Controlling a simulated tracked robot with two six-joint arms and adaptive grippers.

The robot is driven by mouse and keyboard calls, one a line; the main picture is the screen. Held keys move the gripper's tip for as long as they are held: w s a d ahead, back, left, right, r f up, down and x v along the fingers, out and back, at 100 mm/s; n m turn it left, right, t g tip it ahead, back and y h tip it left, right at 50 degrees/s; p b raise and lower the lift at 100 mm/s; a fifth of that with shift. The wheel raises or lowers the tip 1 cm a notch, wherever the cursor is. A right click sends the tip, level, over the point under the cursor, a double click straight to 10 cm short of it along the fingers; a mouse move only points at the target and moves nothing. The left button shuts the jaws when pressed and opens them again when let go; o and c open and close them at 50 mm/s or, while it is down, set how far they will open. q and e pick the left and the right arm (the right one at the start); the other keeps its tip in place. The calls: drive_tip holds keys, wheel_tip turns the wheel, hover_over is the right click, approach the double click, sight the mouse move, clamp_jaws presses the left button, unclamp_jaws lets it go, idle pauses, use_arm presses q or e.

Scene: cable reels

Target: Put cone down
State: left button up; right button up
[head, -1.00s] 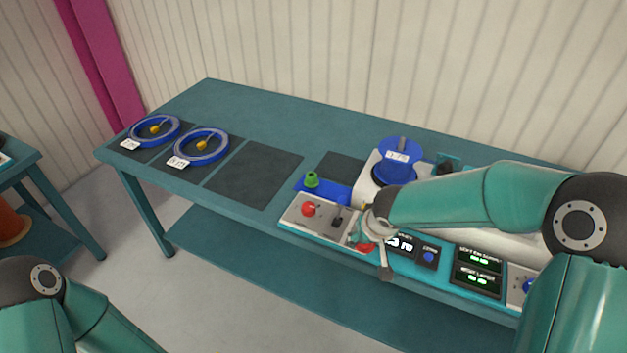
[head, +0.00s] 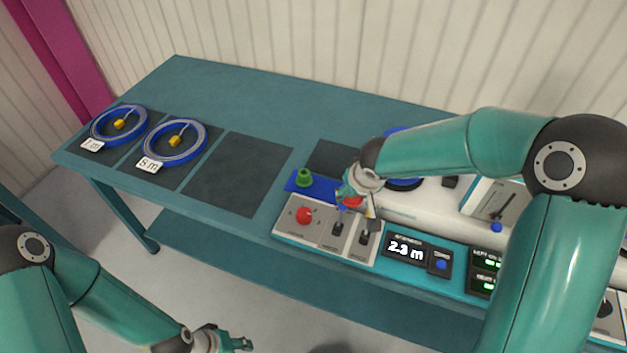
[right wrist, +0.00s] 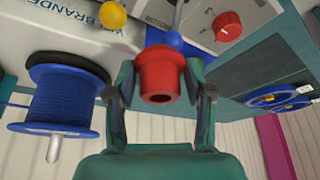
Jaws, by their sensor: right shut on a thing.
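A red cone (right wrist: 160,76) is between the two fingers of my right gripper (right wrist: 160,92) in the right wrist view. The gripper is shut on it. In the head view the red cone (head: 352,201) shows partly below my right gripper (head: 357,203), over the near right part of a blue tray (head: 326,188). I cannot tell whether the cone touches the tray. A green cone (head: 304,178) stands at the tray's left end. My left gripper (head: 243,344) is low in the head view, away from the table; its finger opening is unclear.
A display (head: 407,250) reads 2.3 m. Two blue cable coils (head: 119,124) (head: 175,142) lie on dark mats at left. A dark mat (head: 238,174) beside them is empty.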

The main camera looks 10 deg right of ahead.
drive_tip(key=shift+w+a, duration=0.15)
drive_tip(key=shift+w, duration=0.05)
drive_tip(key=shift+a, duration=0.1)
drive_tip(key=shift+w, duration=0.2)
drive_tip(key=w+r+m+h+b, duration=0.3)
drive_tip(key=w+r+m+b, duration=0.4)
drive_tip(key=w+b, duration=0.4)
hover_over(337, 188)
drive_tip(key=s, duration=0.1)
drive_tip(key=shift+g, duration=0.4)
drive_tip(key=f, duration=1.4)
drive_tip(key=shift+s+a+f, duration=0.1)
drive_tip(key=shift+s+a, duration=0.05)
drive_tip(key=shift+a, duration=0.2)
drive_tip(key=shift+f, duration=2.55)
